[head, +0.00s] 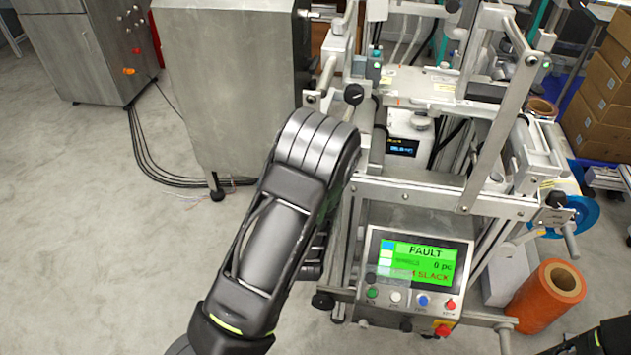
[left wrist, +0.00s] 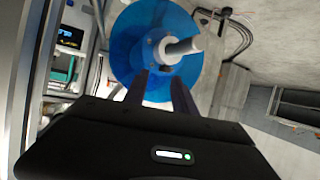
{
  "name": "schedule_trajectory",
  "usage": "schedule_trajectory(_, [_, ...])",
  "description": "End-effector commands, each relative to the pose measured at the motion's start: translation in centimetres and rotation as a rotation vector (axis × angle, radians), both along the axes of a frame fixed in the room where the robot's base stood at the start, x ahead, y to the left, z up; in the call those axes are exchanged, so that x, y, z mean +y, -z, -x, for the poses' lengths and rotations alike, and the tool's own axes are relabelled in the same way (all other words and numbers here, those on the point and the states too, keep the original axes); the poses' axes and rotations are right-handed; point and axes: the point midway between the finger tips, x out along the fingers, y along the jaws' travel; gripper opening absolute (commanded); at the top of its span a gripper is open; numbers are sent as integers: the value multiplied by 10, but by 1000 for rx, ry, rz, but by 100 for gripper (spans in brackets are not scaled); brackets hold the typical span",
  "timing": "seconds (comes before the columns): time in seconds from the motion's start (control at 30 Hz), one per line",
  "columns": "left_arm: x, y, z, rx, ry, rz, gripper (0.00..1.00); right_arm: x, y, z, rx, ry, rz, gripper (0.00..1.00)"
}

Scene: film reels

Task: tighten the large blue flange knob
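In the left wrist view a large blue flange (left wrist: 127,48) faces me, with a pale shaft (left wrist: 188,46) sticking out of its middle. A small dark part (left wrist: 164,41) sits at the shaft's base; I cannot tell if it is the knob. My left gripper (left wrist: 160,78) is open, its two dark fingers pointing at the lower part of the flange with nothing seen between them. I cannot tell the distance. In the head view my left arm hides this gripper. A blue disc (head: 585,213) shows at the machine's right side there.
A control panel (head: 416,270) with a green screen reads FAULT. An orange roll (head: 543,300) stands at the lower right, and cardboard boxes (head: 605,90) are stacked behind. A grey cabinet (head: 228,85) stands left of the machine. The floor (head: 90,240) at left is clear apart from cables.

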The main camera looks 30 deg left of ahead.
Motion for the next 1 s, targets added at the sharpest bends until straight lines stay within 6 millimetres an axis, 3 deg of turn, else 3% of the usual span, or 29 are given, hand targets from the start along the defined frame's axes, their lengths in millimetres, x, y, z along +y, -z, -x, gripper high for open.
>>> schedule_trajectory(0.13, [12, -7, 10, -31, -63, -2, 32, 0, -2, 1, 1, -1, 0, 36])
schedule_trajectory(0.57, [15, -6, 5, -42, -67, 1, 32, 0, -1, 1, 1, 0, 0, 36])
schedule_trajectory(1.0, [49, 17, -38, -42, -66, 0, 32, 0, 5, 0, 1, 0, 0, 36])
